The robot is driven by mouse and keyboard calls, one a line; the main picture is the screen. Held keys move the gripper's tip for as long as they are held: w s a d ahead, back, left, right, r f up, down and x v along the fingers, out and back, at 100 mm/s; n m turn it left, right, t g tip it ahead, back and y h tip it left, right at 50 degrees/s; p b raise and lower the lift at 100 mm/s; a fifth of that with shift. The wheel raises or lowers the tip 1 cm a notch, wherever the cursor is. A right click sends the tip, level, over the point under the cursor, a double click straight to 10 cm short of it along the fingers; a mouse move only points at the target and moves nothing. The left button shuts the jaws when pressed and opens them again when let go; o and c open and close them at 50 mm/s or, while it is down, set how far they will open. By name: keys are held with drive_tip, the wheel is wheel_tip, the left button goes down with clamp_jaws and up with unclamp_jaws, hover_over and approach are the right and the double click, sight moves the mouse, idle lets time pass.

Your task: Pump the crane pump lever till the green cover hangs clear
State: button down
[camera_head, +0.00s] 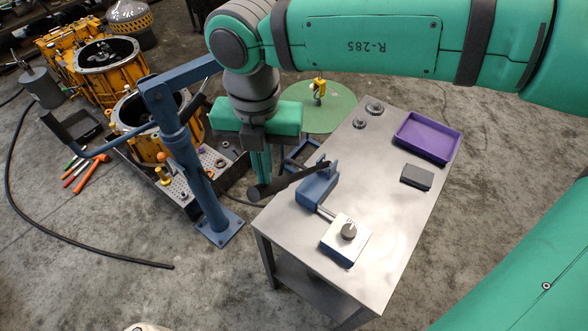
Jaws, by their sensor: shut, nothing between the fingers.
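My gripper (262,178) points down, its green fingers together and empty. The fingertips are at the outer end of the dark pump lever (290,182), seeming to touch or nearly touch it from above. The lever slopes down from the blue pump body (316,191) on the steel table, and its outer end sticks out past the table's left edge. The round green cover (340,108) is behind the table, with a yellow hook (320,86) above its middle. My arm hides part of its left side. I cannot tell whether it hangs free.
The blue crane post (192,165) stands left of my gripper. The steel table (385,215) holds a purple tray (428,137), a dark block (417,176) and a silver knob on a plate (347,238). Yellow gearbox housings (105,62) stand behind left. A black hose (75,248) crosses the floor.

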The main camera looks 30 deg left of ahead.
wheel_tip(320, 180, up, 6)
drive_tip(key=shift+w+d+f, duration=0.1)
drive_tip(key=shift+w, duration=0.05)
idle(0.3)
drive_tip(key=shift+f, duration=2.8)
